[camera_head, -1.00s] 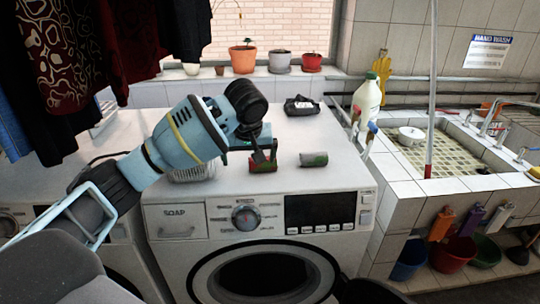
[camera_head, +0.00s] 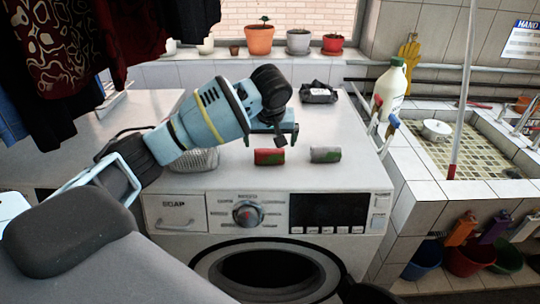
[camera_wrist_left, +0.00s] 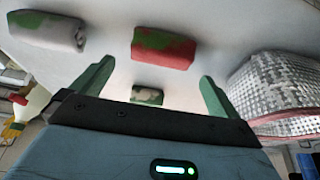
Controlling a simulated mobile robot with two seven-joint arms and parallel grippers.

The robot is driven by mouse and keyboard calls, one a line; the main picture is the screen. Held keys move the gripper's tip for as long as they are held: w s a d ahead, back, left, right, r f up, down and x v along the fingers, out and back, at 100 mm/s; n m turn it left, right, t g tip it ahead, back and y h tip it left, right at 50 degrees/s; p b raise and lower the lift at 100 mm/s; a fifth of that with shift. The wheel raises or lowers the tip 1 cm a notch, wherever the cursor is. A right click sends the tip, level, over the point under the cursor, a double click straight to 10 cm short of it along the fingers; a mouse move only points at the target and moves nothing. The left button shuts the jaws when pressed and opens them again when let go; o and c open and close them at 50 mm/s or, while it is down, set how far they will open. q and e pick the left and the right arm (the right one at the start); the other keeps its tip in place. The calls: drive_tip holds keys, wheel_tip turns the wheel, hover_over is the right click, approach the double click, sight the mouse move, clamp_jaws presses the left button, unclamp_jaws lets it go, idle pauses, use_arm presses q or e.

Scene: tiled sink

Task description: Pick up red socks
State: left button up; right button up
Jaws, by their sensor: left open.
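The red socks (camera_head: 269,157), a red roll with green patches, lie on top of the white washing machine near its front edge. They also show in the left wrist view (camera_wrist_left: 165,48), beyond the fingertips. My left gripper (camera_head: 281,131) is open and empty, above and behind the red socks and apart from them. In the left wrist view its green fingers (camera_wrist_left: 157,71) are spread wide. My right gripper is not in view.
A grey-green roll (camera_head: 325,155) lies right of the red socks. A wire basket (camera_wrist_left: 285,90) stands close beside the gripper. A black packet (camera_head: 319,92) and a white bottle (camera_head: 391,88) are farther back. The machine's top (camera_head: 345,125) is clear at right.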

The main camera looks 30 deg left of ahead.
sight(269, 149)
use_arm(q)
drive_tip(key=shift+x, duration=2.55)
drive_tip(key=shift+s, duration=0.2)
drive_tip(key=c, duration=1)
